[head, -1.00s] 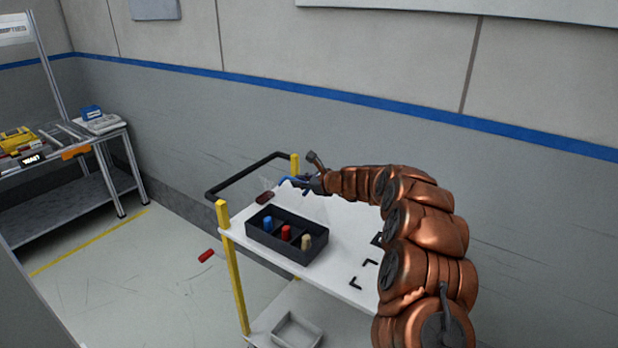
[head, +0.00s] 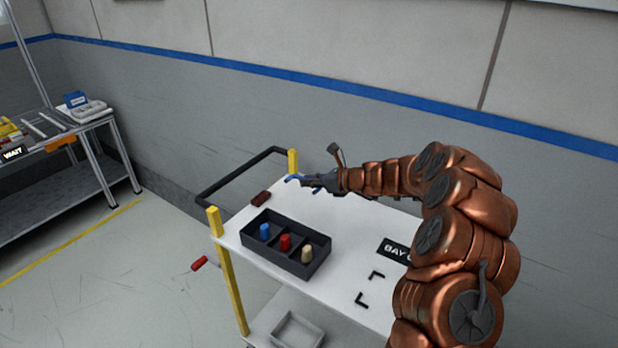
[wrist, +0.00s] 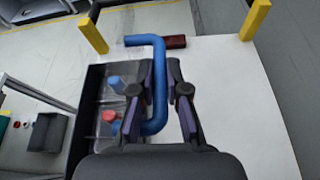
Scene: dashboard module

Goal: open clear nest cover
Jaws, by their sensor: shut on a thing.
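My gripper (head: 305,181) is above the white cart top, behind the black tray. It is shut on a bent blue handle (wrist: 158,75), which runs between the two fingers in the wrist view. A little of the blue handle (head: 292,178) also shows at the fingertips in the head view. The clear cover is hard to make out. A faint see-through sheen lies over the tray area beside the handle in the wrist view, and I cannot tell its angle. The black tray (head: 287,266) holds a blue, a red and a beige peg in separate compartments.
A dark red block (head: 261,198) lies behind the tray on the cart top (head: 345,235). Yellow posts (head: 214,222) and a black rail (head: 240,172) bound the cart's end. A BAY label and corner marks lie at right. A red piece (head: 199,263) shows beyond the cart's left edge.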

